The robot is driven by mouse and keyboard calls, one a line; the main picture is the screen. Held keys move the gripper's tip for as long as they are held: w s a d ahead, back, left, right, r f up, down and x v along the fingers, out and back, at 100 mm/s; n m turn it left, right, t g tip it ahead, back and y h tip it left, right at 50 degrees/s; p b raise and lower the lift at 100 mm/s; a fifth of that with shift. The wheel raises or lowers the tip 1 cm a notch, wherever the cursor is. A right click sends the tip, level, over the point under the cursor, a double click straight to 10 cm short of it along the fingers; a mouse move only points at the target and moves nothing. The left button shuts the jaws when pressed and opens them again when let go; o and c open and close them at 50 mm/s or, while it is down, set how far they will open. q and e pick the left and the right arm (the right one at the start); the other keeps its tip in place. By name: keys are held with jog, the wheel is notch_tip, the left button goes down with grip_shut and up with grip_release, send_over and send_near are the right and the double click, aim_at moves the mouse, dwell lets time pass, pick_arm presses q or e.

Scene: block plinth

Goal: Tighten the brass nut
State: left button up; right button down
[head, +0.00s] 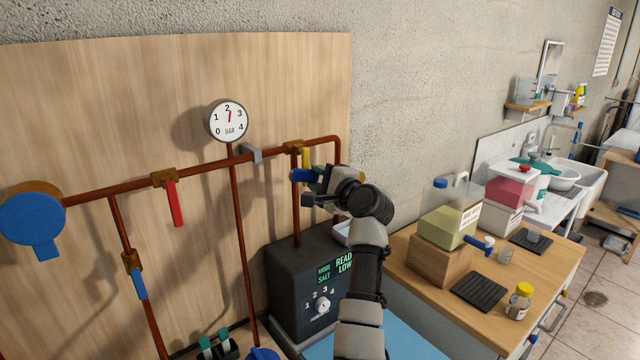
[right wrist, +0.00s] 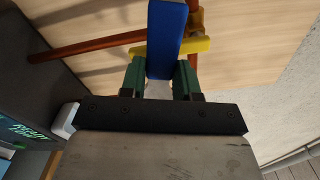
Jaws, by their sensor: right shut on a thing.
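My right gripper (head: 316,180) is at the right end of the copper pipework, below a brass fitting (head: 293,148) with a yellow lever (head: 306,157). Its green fingers are shut on a blue bar (head: 301,175). In the right wrist view the blue bar (right wrist: 167,38) stands between the fingertips and crosses in front of the yellow lever (right wrist: 145,50). I cannot make out which brass part is the nut; the gripper and bar cover part of this area. My left gripper is out of view.
A pressure gauge (head: 229,120) tops a vertical pipe. A red lever (head: 175,204) and a blue lever (head: 139,284) hang at other brass fittings. A dark control box (head: 300,275) stands under my right gripper. The wooden bench (head: 440,300) at right holds boxes and a jar (head: 519,301).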

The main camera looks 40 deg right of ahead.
pick_arm(q)
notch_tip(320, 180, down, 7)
jog(key=b, duration=0.6)
pick_arm(e)
jog(key=d+f+n, duration=0.2)
jog(key=d+f, duration=0.2)
jog(key=d, duration=0.2)
jog(key=shift+d+n, duration=0.25)
jog(key=shift+n, duration=0.15)
jog(key=shift+w, duration=0.15)
pick_arm(q)
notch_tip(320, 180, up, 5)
jog(key=p, duration=0.4)
jog(key=shift+p, duration=0.35)
pick_arm(e)
notch_tip(320, 180, up, 12)
jog(key=m, duration=1.1)
jog(key=shift+d+f+m, duration=0.25)
jog(key=shift+d+m, duration=0.15)
jog(key=shift+f, duration=0.1)
